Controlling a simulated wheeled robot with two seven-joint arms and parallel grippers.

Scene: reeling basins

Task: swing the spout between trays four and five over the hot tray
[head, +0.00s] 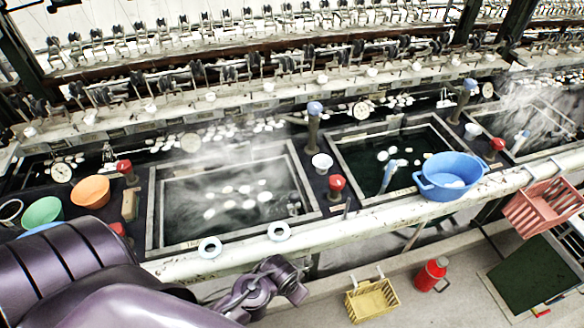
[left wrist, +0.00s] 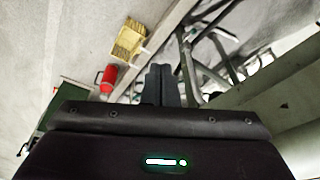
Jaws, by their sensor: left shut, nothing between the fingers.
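Two upright grey spout posts with blue caps stand at the back of the bench. One spout (head: 314,125) is between the left tray (head: 155,215) and the middle tray (head: 345,165). The other spout (head: 463,100) is between the middle tray and the right tray (head: 500,118). I cannot tell which trays are four and five. White mist hangs over the left and right trays; the middle one looks darker and clearer. My left gripper (left wrist: 163,85) is shut and empty, pointing at the floor side in the left wrist view. My right gripper is not in view.
A blue basin (head: 448,178) sits on the bench's front rail. Red-topped knobs, such as one (head: 336,188), stand between trays. Green (head: 42,212) and orange (head: 90,192) bowls are at left.

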